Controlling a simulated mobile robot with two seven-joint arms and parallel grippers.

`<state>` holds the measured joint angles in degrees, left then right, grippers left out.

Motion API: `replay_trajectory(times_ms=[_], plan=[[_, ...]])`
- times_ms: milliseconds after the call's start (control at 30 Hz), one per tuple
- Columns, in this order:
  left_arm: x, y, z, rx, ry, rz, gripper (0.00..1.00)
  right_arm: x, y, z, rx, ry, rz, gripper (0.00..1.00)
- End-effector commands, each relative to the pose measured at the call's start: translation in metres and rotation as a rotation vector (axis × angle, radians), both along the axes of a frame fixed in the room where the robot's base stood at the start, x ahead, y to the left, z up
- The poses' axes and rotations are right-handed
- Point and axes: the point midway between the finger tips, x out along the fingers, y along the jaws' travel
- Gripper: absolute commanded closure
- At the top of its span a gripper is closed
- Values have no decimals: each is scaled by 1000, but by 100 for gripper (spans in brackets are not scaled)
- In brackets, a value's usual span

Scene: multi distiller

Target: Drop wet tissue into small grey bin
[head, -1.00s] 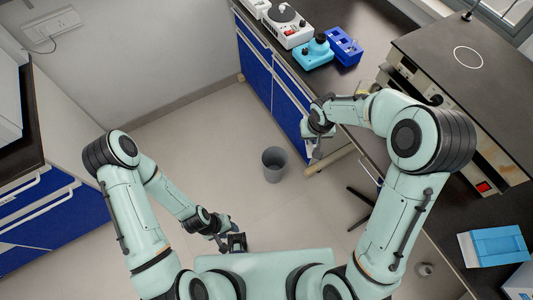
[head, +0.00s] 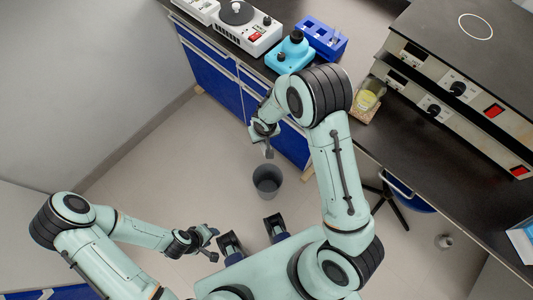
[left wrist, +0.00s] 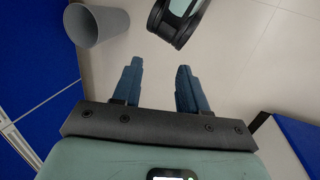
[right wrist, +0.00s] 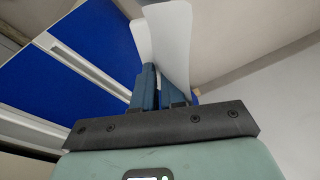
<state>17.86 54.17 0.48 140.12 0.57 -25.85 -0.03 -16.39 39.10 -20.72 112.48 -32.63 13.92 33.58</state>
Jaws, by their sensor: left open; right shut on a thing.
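The small grey bin (head: 267,184) stands on the floor in the middle of the head view. It also shows at the top left of the left wrist view (left wrist: 100,26). My right gripper (head: 269,152) is just beyond the bin in the head view, close to its rim in the picture; its height over the bin is hard to judge. In the right wrist view my right gripper (right wrist: 160,85) is shut on a thin white tissue (right wrist: 172,42) that sticks up past the fingertips. My left gripper (left wrist: 158,72) is open and empty, low at the left in the head view (head: 213,257).
A stool (head: 405,197) stands at the right. The floor left of the bin is clear.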

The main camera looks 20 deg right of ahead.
Motion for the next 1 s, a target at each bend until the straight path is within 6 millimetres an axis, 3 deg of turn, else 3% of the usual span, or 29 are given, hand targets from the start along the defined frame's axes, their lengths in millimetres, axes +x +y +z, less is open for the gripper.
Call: replay_trajectory(times_ms=[33,100,400,500,700,1000], plan=[[0,2,-22,6,-12,6,57,-6,-1,-37,-4,7,-6,100],[5,5,-38,16,-33,14,57,-10,-2,-71,-3,7,-19,100],[32,18,-109,52,-118,49,57,-25,-12,-217,-2,6,-53,100],[41,22,-129,63,-141,58,57,-29,-15,-255,-1,5,-58,100],[53,27,-150,77,-170,69,57,-33,-19,-300,0,0,-62,100],[59,31,-160,87,-184,78,57,-35,-20,-316,1,-2,-61,100]])
